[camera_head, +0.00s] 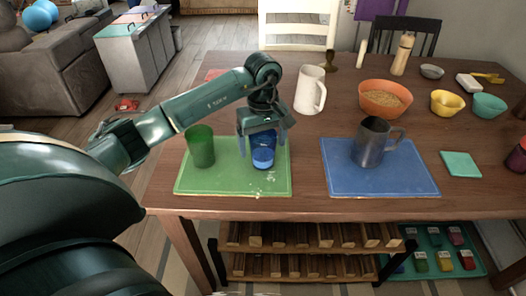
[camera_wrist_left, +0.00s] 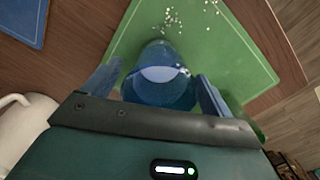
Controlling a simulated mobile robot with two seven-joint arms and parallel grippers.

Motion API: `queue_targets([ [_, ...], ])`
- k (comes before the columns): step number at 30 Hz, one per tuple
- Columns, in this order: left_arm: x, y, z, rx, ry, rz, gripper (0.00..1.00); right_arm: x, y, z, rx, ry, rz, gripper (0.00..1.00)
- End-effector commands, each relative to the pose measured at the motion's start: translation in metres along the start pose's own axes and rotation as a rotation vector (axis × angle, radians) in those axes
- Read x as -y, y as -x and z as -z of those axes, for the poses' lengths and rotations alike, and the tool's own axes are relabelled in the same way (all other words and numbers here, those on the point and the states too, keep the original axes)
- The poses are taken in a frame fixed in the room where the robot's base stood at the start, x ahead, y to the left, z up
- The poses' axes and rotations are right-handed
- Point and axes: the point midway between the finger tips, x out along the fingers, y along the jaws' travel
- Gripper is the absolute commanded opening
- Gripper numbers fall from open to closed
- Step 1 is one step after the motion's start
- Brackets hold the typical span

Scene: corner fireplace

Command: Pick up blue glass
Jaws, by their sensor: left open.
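The blue glass (camera_head: 263,152) stands upright on the green mat (camera_head: 232,184) near the table's left end. My left gripper (camera_head: 264,137) is above it, pointing down, with its fingers apart on either side of the glass's upper part. In the left wrist view the blue glass (camera_wrist_left: 160,78) lies between the two open fingers (camera_wrist_left: 155,92), with its lower part toward the mat. I cannot tell whether a finger touches it. My right gripper is not in view.
A green glass (camera_head: 201,147) stands left of the blue glass on the same mat. A grey mug (camera_head: 374,146) stands on a blue mat (camera_head: 345,181) to the right. A white pitcher (camera_head: 309,91) stands behind. An orange bowl (camera_head: 385,101) is at the back right.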

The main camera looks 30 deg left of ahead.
Motion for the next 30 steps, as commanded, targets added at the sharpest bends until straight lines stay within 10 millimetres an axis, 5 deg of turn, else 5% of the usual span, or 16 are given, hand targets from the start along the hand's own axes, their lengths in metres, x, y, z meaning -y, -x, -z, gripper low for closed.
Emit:
queue_targets([
  [7, -0.0002, -0.0011, 0.0000, 0.000, 0.000, -0.001, 0.84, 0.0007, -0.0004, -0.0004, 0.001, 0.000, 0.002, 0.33],
  [27, -0.0001, -0.0009, -0.0001, 0.000, 0.000, 0.000, 0.30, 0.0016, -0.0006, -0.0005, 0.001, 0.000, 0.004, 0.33],
  [30, -0.0003, -0.0002, 0.0000, 0.000, 0.000, -0.002, 0.30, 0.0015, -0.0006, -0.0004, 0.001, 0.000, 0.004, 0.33],
])
